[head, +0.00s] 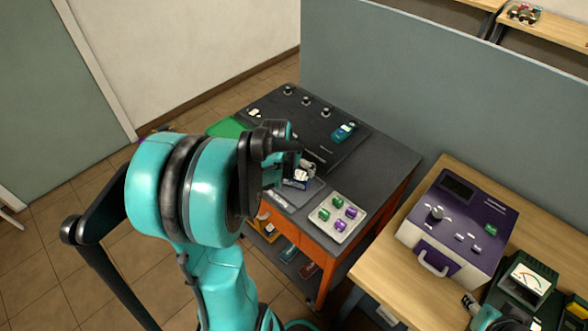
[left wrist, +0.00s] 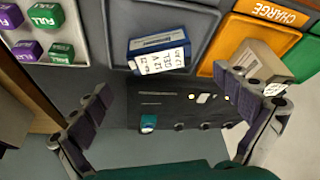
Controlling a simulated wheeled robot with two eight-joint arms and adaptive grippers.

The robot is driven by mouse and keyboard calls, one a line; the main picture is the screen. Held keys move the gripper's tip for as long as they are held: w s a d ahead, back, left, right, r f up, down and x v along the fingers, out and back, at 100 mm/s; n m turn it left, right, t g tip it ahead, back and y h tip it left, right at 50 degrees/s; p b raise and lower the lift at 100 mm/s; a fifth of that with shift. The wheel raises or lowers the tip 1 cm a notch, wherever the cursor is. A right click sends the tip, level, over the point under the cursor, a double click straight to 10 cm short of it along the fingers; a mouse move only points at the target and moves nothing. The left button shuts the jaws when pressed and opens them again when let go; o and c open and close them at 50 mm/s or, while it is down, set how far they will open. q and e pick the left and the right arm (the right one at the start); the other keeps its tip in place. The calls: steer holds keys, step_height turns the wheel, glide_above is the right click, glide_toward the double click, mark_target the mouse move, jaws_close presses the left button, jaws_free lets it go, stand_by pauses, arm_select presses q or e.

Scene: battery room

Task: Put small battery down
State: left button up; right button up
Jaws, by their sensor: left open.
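A blue battery with a white "12V GEL" label (left wrist: 160,53) lies in a grey recessed tray (left wrist: 200,22) in the left wrist view. In the head view a white-labelled battery (head: 300,176) shows on the bench, partly hidden by my gripper. My left gripper (left wrist: 166,88) is open, one finger to each side of the blue battery and apart from it; in the head view it (head: 287,165) is over the bench, mostly hidden by its arm. A beige box-shaped battery (left wrist: 258,62) sits in the orange tray marked "CHARGE" (left wrist: 238,28), beside my right-hand finger.
A black panel (head: 285,120) with knobs and a teal item (head: 344,132) lies behind. A purple-topped device (head: 458,220) and a meter (head: 530,280) stand on the wooden table at right.

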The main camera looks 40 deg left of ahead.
arm_select(q)
steer(key=s+d+r+m+t, duration=0.1)
steer(key=s+d+r, duration=0.2)
steer(key=d, duration=0.4)
steer(key=s+d+r+m+t+h, duration=0.1)
steer(key=s+d+r, duration=0.3)
steer(key=d, duration=0.4)
steer(key=s+d+r+m+p, duration=0.1)
steer(key=s+d+r, duration=0.2)
steer(key=d, duration=0.4)
steer(key=shift+s+d+r+m+t, duration=0.3)
steer(key=shift+s+r+t, duration=0.1)
